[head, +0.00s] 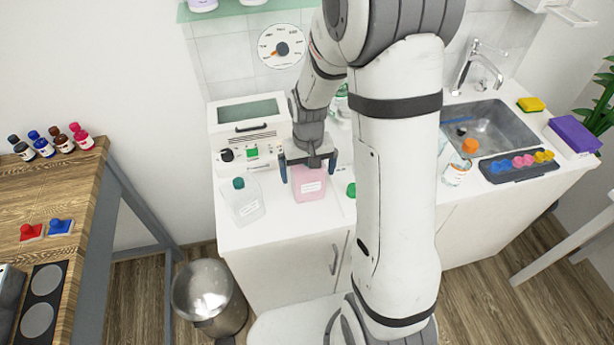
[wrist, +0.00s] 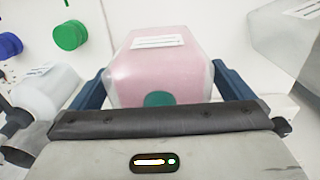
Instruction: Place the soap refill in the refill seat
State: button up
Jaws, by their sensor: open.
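The soap refill, a clear bottle of pink liquid with a white label (head: 311,188), stands on the white counter. In the wrist view the pink bottle (wrist: 160,70) shows its green cap toward my gripper. My gripper (head: 308,168) is open, pointing down over the bottle, with one blue finger on each side of its upper part. Both fingers also flank it in the wrist view; I cannot tell whether either touches it. I cannot make out the refill seat; my arm hides part of the counter.
A clear bottle with a dark green cap (head: 246,205) stands close at left. Behind is a white appliance (head: 249,130). A green round item (head: 351,189) lies close at right, partly behind my arm. Further right are a clear bottle (head: 456,173), a tray (head: 518,166) and a sink (head: 497,128).

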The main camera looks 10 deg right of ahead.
jog(key=shift+f, duration=0.1)
jog(key=shift+c, duration=0.2)
jog(key=c, duration=1.1)
notch_tip(320, 180, up, 10)
jog(key=shift+r+b, duration=0.1)
jog(key=shift+b, duration=0.5)
